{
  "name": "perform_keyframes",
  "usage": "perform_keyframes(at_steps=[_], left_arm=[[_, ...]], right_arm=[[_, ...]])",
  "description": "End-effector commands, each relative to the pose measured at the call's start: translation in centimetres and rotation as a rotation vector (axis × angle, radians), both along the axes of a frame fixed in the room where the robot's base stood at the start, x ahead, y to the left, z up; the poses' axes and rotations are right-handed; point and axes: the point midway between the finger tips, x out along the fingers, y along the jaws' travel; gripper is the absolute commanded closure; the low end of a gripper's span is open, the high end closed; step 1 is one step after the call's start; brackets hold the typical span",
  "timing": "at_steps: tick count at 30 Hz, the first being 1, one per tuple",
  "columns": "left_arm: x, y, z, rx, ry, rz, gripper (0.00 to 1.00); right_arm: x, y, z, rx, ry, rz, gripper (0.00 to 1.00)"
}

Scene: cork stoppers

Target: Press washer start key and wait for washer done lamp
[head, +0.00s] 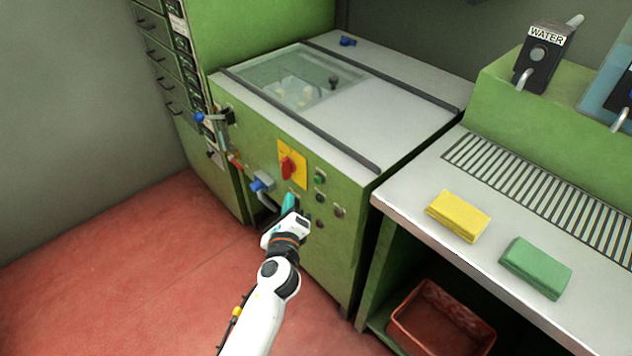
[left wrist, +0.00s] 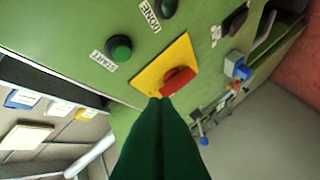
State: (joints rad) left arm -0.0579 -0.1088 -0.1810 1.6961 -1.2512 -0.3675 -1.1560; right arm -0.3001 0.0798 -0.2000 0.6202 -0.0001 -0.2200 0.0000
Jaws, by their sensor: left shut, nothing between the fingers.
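The washer (head: 340,235) is a green cabinet with a glass window in its light top. Its start key (head: 320,179) is a green button in a dark ring, right of a red rotary switch (head: 288,168) on a yellow plate. In the left wrist view the start key (left wrist: 119,48) sits by a START label, and the dark, unlit-looking done lamp (left wrist: 168,6) is cut by the top edge beside a DONE label. My left gripper (head: 289,200) is shut and empty in front of the panel, below the switch; in the wrist view its tips (left wrist: 160,100) overlap the yellow plate's edge. Contact cannot be told.
Blue-handled valves (head: 262,181) stick out left of the panel. A counter on the right carries a yellow sponge (head: 458,215), a green sponge (head: 535,267) and a drain grate. A red crate (head: 441,318) stands beneath it. The red floor at left is clear.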

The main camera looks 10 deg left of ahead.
Motion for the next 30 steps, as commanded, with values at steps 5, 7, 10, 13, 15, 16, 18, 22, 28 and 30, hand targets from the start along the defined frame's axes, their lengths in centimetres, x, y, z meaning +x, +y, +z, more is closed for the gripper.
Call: perform_keyframes(at_steps=[5, 7, 10, 13, 15, 16, 18, 22, 28, 30], left_arm=[[2.2, -1.6, -0.2, -0.002, -0.001, 0.001, 1.0], [2.9, -2.1, -0.2, -0.001, -0.002, 0.0, 1.0], [3.7, -2.6, -0.2, -0.001, 0.0, 0.0, 1.0], [4.2, -3.1, -0.1, 0.0, 0.0, 0.0, 1.0], [4.4, -3.2, -0.1, 0.0, 0.001, 0.001, 1.0], [4.5, -3.3, -0.1, 0.0, 0.001, 0.001, 1.0], [4.5, -3.3, 0.0, 0.0, 0.0, 0.0, 1.0], [4.6, -3.3, 0.0, 0.0, 0.001, 0.001, 1.0], [4.6, -3.3, 0.0, 0.0, 0.001, 0.001, 1.0], [4.6, -3.3, 0.0, 0.0, 0.001, 0.001, 1.0]], right_arm=[[0.0, 0.0, -1.0, 0.0, 0.0, 0.0, 1.0], [0.0, 0.0, -1.2, 0.0, 0.0, 0.0, 1.0], [0.0, 0.0, -1.5, 0.0, 0.0, 0.0, 1.0], [0.0, 0.0, -1.7, 0.0, 0.0, 0.0, 1.0], [0.0, 0.0, -1.7, 0.0, 0.0, 0.0, 1.0], [0.0, 0.0, -1.7, 0.0, 0.0, 0.0, 1.0], [0.0, 0.0, -1.7, 0.0, 0.0, 0.0, 1.0], [0.0, 0.0, -1.7, 0.0, 0.0, 0.0, 1.0], [0.0, 0.0, -1.7, 0.0, 0.0, 0.0, 1.0], [0.0, 0.0, -1.7, 0.0, 0.0, 0.0, 1.0]])
